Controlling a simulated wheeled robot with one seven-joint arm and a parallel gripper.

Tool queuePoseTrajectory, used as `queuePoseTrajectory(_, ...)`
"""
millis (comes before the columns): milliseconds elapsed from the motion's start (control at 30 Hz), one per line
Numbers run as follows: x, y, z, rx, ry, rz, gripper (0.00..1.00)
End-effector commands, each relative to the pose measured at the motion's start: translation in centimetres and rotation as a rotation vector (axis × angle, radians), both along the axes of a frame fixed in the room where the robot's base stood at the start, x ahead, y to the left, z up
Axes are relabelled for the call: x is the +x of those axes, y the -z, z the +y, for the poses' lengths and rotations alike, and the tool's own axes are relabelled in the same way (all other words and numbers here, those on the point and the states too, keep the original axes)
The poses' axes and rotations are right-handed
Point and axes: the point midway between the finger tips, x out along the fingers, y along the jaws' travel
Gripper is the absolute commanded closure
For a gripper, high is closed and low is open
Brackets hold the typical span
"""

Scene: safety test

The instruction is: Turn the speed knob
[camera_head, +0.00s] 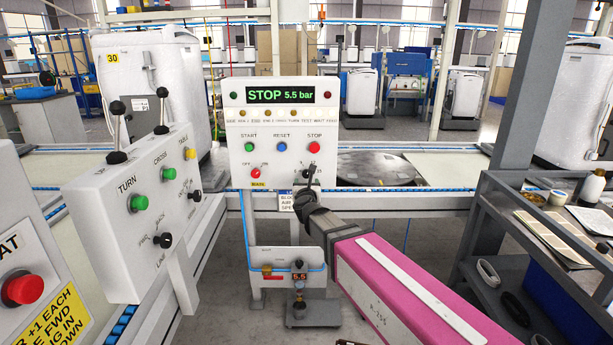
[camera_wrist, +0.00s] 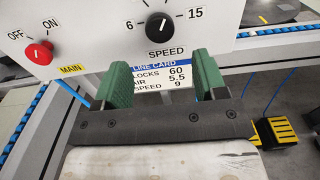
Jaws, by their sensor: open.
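The speed knob (camera_wrist: 160,27) is a round black knob with a white pointer mark, above the word SPEED and between the numbers 6 and 15. The pointer faces roughly upward in the wrist view. In the head view the knob (camera_head: 308,174) is at the lower right of the white control box (camera_head: 265,105), and its label is partly hidden by my gripper (camera_head: 305,196). In the wrist view my gripper (camera_wrist: 164,72) is open, with two green fingers. The fingers lie below the knob, apart from it, with a line card (camera_wrist: 162,76) seen between them.
Left of the knob is a red OFF/ON switch (camera_wrist: 39,53), with the MAIN label below. START, RESET and STOP buttons (camera_head: 314,147) sit above the knob. A second box with levers (camera_head: 145,200) stands left. A shelf (camera_head: 530,230) is at right.

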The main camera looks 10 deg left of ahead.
Motion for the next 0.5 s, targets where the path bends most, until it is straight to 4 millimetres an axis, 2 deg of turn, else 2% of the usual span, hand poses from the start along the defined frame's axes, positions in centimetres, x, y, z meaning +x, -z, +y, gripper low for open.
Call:
queuePoseTrajectory(33,1.1,0.0,0.4,-0.001,0.000,0.000,0.35)
queuePoseTrajectory(300,5.8,0.0,1.5,-0.002,0.000,0.000,0.35)
queuePoseTrajectory(500,8.1,0.0,2.0,-0.003,-0.001,-0.001,0.35)
